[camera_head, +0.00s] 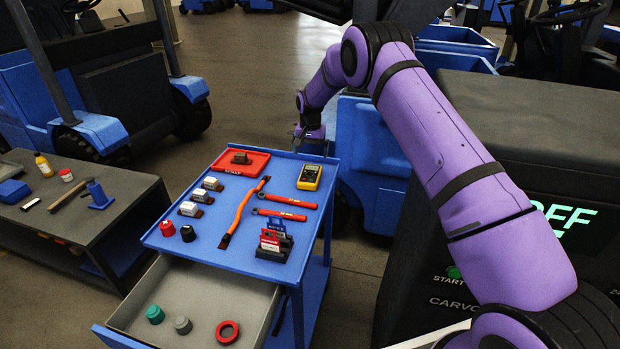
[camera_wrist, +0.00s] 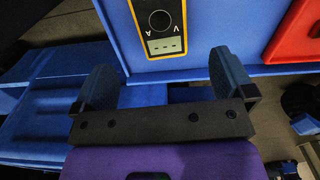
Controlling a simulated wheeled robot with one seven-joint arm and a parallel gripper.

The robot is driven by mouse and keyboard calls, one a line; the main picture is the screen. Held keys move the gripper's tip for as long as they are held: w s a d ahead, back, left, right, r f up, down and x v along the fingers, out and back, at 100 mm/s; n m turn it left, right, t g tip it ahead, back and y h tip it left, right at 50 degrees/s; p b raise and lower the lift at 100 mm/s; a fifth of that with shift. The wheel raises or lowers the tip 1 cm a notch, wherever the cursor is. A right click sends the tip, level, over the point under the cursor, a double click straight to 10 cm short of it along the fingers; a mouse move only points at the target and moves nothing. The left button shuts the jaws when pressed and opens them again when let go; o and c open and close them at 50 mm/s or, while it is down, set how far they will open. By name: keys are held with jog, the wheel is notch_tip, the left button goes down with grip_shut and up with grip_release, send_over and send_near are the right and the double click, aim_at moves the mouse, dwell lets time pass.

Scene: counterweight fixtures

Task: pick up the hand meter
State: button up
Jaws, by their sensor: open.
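The hand meter (camera_head: 309,177) is yellow with a dark face and a small display. It lies flat near the back right corner of the blue cart top (camera_head: 215,232). In the wrist view the meter (camera_wrist: 162,24) shows at the top, partly cut off by the frame edge, with its display towards my gripper. My gripper (camera_wrist: 160,75) is open and empty, its two dark fingers wide apart. The fingers appear short of the meter, over the cart's edge, not touching it. In the head view my gripper (camera_head: 310,135) is beyond the cart's back edge, partly hard to make out.
A red tray (camera_head: 257,163) with a dark block stands left of the meter. Two red wrenches (camera_head: 283,197) and an orange-handled tool (camera_head: 240,212) lie in front. Cards in a holder (camera_head: 272,244) stand nearer. An open drawer (camera_head: 192,300) juts out at the front.

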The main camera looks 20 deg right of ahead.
aim_at(310, 173)
notch_tip(310, 173, down, 10)
jog(key=shift+a+f, duration=0.1)
jog(key=shift+f, duration=0.1)
dwell(0.4)
jog(key=shift+c, duration=0.5)
jog(key=c, duration=1)
jog(key=shift+r, duration=0.1)
